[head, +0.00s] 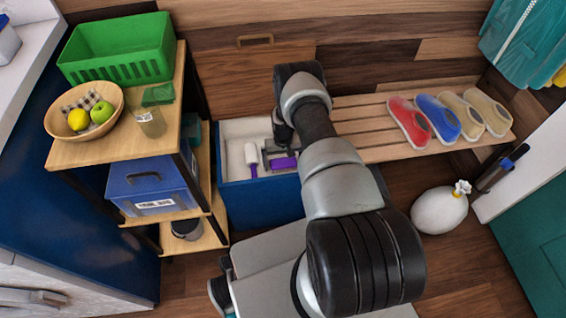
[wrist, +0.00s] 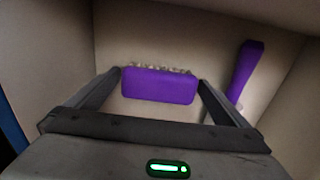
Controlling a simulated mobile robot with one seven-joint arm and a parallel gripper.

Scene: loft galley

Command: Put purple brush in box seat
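The purple brush (wrist: 159,86), a block with pale bristles along its far edge, lies between my gripper's fingertips in the wrist view. My gripper (wrist: 160,78) has a fingertip against each end of it and looks shut on it. In the head view the brush (head: 284,163) shows inside the open box seat (head: 262,203), a blue box with a pale inside. My gripper reaches down into the box there. I cannot tell whether the brush touches the box floor.
A white item with a purple handle (head: 254,170) lies in the box, left of the brush; its handle (wrist: 245,70) is right in the wrist view. A shelf (head: 95,151) stands left. A slatted bench (head: 365,116) with several shoes is right. A white bag (head: 439,210) is on the floor.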

